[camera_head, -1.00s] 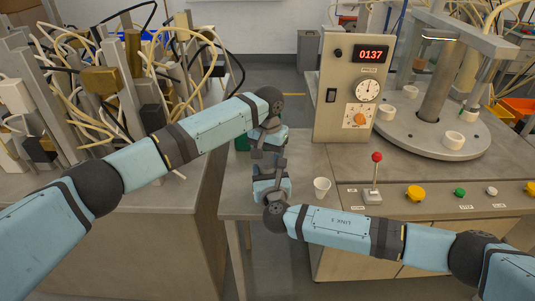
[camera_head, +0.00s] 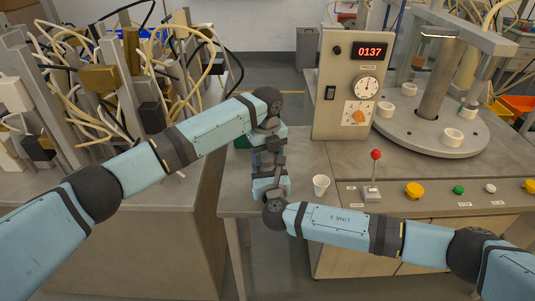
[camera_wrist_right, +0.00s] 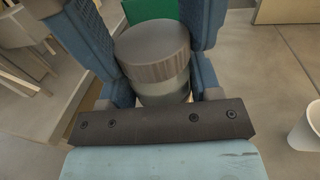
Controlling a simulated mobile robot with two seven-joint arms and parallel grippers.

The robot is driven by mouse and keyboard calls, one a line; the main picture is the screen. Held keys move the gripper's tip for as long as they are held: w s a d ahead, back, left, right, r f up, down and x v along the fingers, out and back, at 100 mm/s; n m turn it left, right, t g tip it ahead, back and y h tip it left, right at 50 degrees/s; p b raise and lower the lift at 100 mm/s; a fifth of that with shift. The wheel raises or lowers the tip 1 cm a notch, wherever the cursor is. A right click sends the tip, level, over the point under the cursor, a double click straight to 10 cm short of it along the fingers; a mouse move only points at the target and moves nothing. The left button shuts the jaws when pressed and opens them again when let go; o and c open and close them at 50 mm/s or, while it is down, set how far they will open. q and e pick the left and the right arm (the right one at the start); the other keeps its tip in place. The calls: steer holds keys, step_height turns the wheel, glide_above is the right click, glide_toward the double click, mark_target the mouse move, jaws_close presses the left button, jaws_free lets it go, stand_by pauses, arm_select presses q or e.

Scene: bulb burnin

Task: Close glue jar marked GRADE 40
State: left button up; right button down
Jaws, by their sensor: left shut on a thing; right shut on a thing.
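The glue jar (camera_wrist_right: 164,90) shows in the right wrist view as a pale, squat body under a wide grey lid (camera_wrist_right: 153,47) with a ribbed rim. The lid sits over the body; I cannot tell how tightly. No GRADE 40 marking is visible. My right gripper (camera_head: 269,174) is shut on the jar, with blue fingers on both sides of it in the wrist view (camera_wrist_right: 160,82). My left gripper (camera_head: 268,153) meets it from the far side, its fingers close around the lid. In the head view both grippers hide the jar.
A white cup (camera_head: 321,185) stands just right of my grippers on the metal bench (camera_head: 305,158). A red-knobbed lever (camera_head: 375,170) and a control box (camera_head: 352,85) are further right. A green thing (camera_head: 242,142) is partly hidden behind my left gripper. Cables and posts crowd the left bench.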

arm_select(q)
steer(key=m, duration=0.7)
steer(key=shift+a, duration=0.15)
steer(key=o, duration=0.9)
steer(key=shift+r, duration=2.3)
steer(key=shift+c, duration=0.5)
